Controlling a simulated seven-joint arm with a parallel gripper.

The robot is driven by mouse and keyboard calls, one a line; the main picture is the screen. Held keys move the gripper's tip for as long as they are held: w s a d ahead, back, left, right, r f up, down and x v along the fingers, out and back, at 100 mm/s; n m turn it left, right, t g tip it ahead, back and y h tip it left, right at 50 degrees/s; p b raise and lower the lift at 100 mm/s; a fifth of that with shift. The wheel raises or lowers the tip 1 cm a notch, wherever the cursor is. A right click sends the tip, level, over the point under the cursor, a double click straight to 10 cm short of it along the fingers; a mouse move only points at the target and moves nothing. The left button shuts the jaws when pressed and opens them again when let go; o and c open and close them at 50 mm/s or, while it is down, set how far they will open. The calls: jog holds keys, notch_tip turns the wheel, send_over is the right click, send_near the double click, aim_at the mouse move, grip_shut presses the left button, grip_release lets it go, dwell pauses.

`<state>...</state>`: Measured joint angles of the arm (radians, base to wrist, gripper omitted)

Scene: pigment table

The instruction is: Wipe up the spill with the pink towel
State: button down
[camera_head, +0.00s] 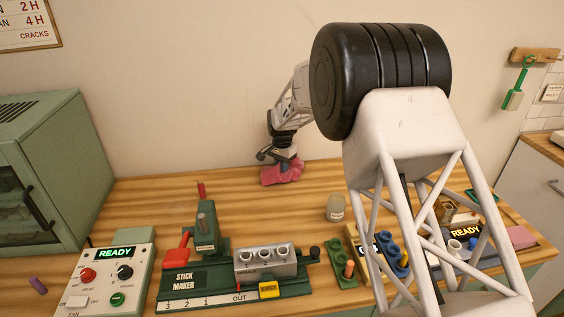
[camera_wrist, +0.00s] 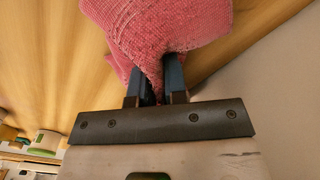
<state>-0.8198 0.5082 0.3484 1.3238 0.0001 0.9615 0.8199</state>
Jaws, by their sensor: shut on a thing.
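The pink towel (camera_head: 282,171) is bunched up at the back of the wooden table, close to the wall. In the wrist view the towel (camera_wrist: 172,32) fills the space past the fingers. My gripper (camera_head: 277,157) is above the towel, and its two dark blue fingers (camera_wrist: 160,80) are shut on the towel's cloth. The towel's lower edge appears at or close to the table surface; I cannot tell if it touches. I see no spill in either view; it may be hidden under the towel or behind my arm.
A green stick maker (camera_head: 240,274) stands at the front middle. A READY control box (camera_head: 108,278) and green oven (camera_head: 42,170) are at left. A small jar (camera_head: 335,207) stands right of the towel. My arm hides part of the right side. Bare table (camera_head: 150,205) lies left of the towel.

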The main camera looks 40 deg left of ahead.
jog(key=shift+c, duration=1.4)
grip_release()
jog(key=shift+f, duration=0.25)
jog(key=shift+f, duration=0.7)
grip_shut()
jog(key=shift+r, duration=0.2)
jog(key=shift+r, duration=0.3)
